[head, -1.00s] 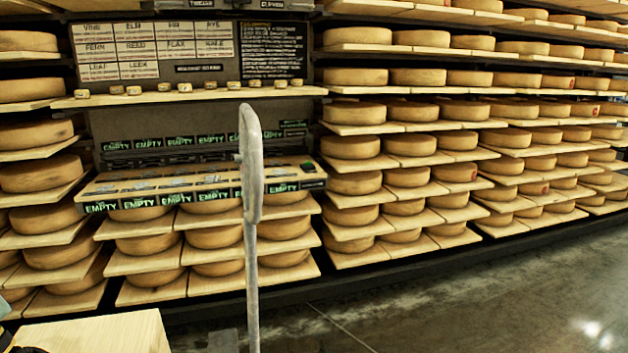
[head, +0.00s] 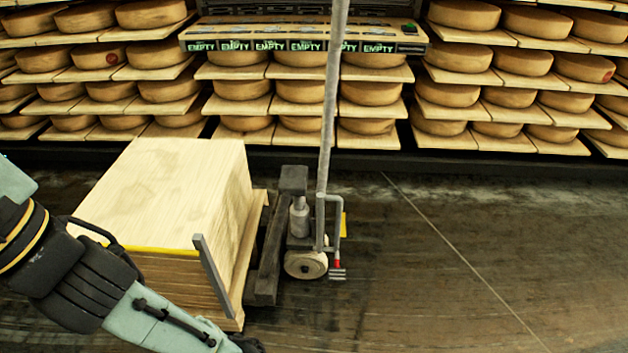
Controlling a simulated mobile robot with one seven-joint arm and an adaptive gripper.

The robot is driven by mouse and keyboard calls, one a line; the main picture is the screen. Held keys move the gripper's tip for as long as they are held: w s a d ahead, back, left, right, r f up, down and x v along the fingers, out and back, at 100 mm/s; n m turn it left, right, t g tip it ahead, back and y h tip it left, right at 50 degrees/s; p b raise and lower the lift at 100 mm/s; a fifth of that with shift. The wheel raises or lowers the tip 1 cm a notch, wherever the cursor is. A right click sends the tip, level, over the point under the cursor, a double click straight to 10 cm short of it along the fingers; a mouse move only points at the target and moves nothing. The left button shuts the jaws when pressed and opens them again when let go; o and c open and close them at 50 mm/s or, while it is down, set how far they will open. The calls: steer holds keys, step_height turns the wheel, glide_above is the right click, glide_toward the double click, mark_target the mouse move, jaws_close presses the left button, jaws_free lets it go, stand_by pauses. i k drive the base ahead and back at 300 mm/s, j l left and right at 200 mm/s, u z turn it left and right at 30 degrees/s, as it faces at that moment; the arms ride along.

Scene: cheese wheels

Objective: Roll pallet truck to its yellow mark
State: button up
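My arm crosses the lower left, in front of the stack.
Racks of cheese wheels (head: 460,95) on boards line the back. A shelf front with several EMPTY labels (head: 300,46) sits above the truck. The floor (head: 470,250) to the right is clear, with a thin pale line across it.

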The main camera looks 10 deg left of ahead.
mark_target(305, 258)
steer(key=l+u, duration=0.1)
steer(key=i+l, duration=0.1)
steer(key=i, duration=0.4)
steer(key=i+l, duration=0.15)
steer(key=i, duration=0.3)
steer(key=k+l, duration=0.15)
steer(key=l, duration=0.15)
steer(key=k+l, duration=0.1)
steer(key=l, duration=0.2)
steer(key=k+l+u, duration=0.1)
steer(key=k+l, duration=0.05)
steer(key=l, duration=0.1)
